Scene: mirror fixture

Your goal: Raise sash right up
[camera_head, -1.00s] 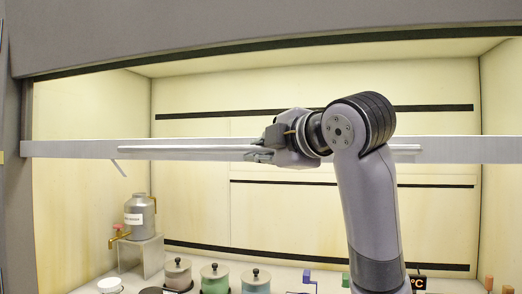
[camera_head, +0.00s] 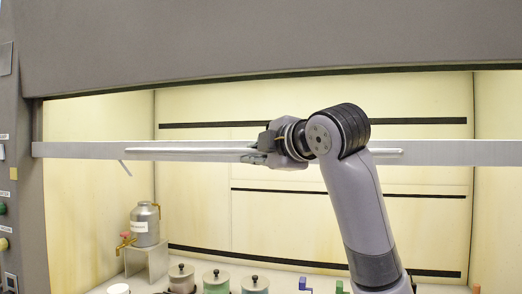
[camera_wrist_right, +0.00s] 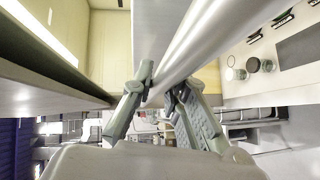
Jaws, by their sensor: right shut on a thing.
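The sash (camera_head: 455,152) shows as a long grey horizontal rail across the fume hood opening, with a thin light handle bar (camera_head: 190,151) along its front. The opening shows both above and below the rail. My right gripper (camera_head: 257,156) is at the middle of the rail, shut on the handle bar. In the right wrist view the bar (camera_wrist_right: 205,38) runs down between the two fingers of the right gripper (camera_wrist_right: 160,90). The exact finger contact is partly hidden. My left gripper is not in view.
The hood's grey upper front (camera_head: 270,40) hangs above the sash, with a gap between. Inside, a metal canister (camera_head: 145,226) sits on a stand (camera_head: 147,260) at the left. Several lidded jars, one green (camera_head: 216,284), stand along the bottom.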

